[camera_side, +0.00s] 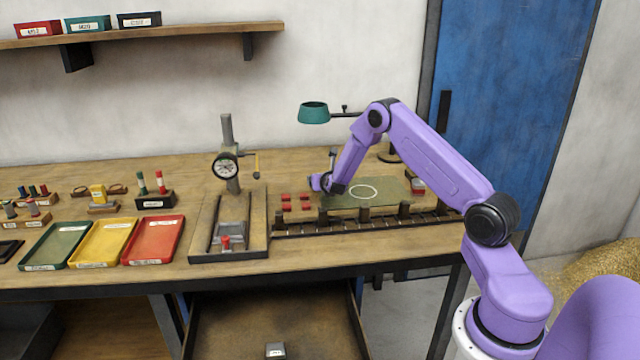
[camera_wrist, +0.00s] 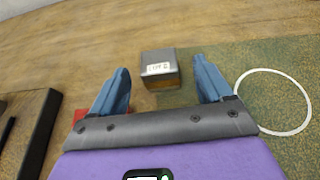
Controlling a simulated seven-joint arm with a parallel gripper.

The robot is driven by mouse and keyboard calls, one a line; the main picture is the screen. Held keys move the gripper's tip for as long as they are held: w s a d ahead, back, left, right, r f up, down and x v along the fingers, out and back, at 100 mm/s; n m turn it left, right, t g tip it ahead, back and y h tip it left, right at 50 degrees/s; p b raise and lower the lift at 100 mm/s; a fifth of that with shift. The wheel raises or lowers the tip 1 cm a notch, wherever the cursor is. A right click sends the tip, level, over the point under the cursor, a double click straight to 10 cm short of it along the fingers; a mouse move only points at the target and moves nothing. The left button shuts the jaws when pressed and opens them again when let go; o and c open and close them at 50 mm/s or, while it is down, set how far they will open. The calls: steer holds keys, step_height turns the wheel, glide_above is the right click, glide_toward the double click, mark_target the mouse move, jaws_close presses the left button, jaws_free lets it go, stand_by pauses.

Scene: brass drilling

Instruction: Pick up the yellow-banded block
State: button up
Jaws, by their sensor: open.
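In the wrist view a small dark grey block (camera_wrist: 160,58) with a white label shows a dull yellow-brown lower part. It lies at the left edge of the green mat. I cannot clearly tell whether that part is a yellow band. My gripper (camera_wrist: 160,66) is open, its two blue fingers on either side of the block in the picture, with gaps on both sides. In the side view my gripper (camera_side: 320,183) is low over the bench at the mat's left end; I cannot make out this block there.
Several red pieces (camera_side: 290,202) lie left of my gripper. A dark slotted rail (camera_side: 340,225) runs in front of the green mat (camera_side: 390,188). A dial-gauge stand (camera_side: 227,130) and coloured trays (camera_side: 152,240) stand left. A teal lamp (camera_side: 313,112) overhangs behind.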

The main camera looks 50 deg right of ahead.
steer(key=shift+x, duration=3.05)
steer(key=shift+a+f, duration=0.1)
